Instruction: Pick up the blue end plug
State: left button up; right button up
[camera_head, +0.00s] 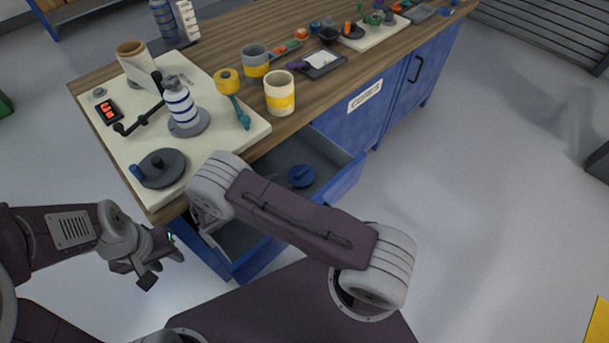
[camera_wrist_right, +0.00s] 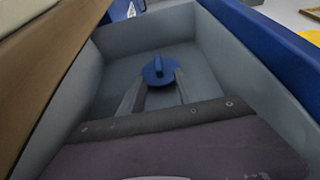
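The blue end plug (camera_head: 301,176), a round disc with a raised grip bar, lies on the floor of the open grey-lined drawer (camera_head: 345,172). In the right wrist view the plug (camera_wrist_right: 158,70) sits at the far ends of my right gripper's fingers (camera_wrist_right: 159,88). These fingers are apart, with nothing held between them; whether they touch the plug I cannot tell. My left gripper (camera_head: 162,268) is open and empty, left of the drawer and below the counter.
The drawer walls surround my right gripper, under the wooden counter (camera_head: 225,35). A cream board (camera_head: 205,152) on the counter holds a dark disc (camera_head: 162,168), a striped roller (camera_head: 181,106) and other parts. A yellow-banded cup (camera_head: 279,93) stands near the edge.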

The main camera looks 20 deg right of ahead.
aim_at(301, 171)
jog(key=x, duration=0.8)
jog(key=shift+w+d+r, duration=0.1)
jog(key=shift+w, duration=0.2)
grip_shut()
